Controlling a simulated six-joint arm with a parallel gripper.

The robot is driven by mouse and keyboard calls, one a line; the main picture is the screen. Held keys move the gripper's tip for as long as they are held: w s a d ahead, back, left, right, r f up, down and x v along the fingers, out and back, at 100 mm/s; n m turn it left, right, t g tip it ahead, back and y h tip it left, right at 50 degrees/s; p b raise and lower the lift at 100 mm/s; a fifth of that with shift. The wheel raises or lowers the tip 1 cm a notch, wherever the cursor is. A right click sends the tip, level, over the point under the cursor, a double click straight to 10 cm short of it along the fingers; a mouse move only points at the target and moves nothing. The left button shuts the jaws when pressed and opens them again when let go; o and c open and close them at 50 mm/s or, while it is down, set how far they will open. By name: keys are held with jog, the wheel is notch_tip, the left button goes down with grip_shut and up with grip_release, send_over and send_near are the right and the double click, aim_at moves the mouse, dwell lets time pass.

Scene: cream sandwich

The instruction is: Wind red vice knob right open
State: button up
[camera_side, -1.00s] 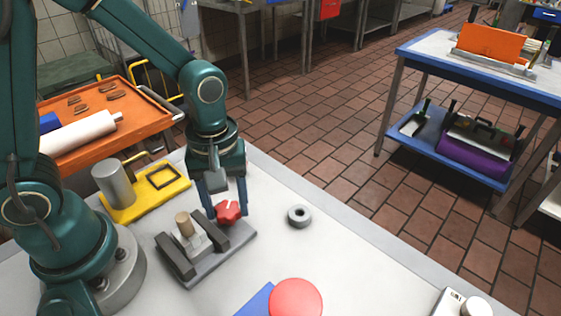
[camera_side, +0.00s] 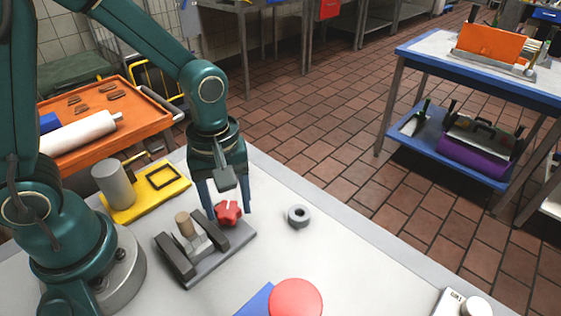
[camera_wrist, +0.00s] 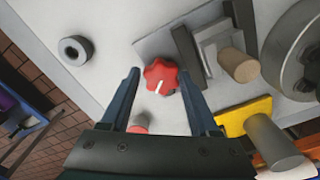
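The red lobed vice knob (camera_side: 229,214) sits at the right end of the grey vice. In the wrist view, the knob (camera_wrist: 160,77) shows a white mark on its face. The vice base (camera_side: 206,268) lies on the table, with two dark jaws (camera_side: 174,257) on it. A tan cylinder (camera_side: 183,223) stands upright between the jaws with a light grey block. My gripper (camera_wrist: 158,73) points down with one finger on each side of the knob. It is open, and narrow gaps show between the fingers and the knob.
A grey ring (camera_side: 299,216) lies right of the vice. A yellow plate (camera_side: 152,205) with a grey cylinder (camera_side: 114,185) is behind it. A red disc (camera_side: 296,299) and a blue item (camera_side: 256,301) are at the front.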

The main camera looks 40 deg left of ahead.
aim_at(228, 209)
jog(key=shift+s, duration=0.3)
jog(key=shift+w+r, duration=0.15)
jog(key=shift+r, duration=1.85)
jog(key=shift+w+r, duration=0.1)
jog(key=shift+r, duration=1.9)
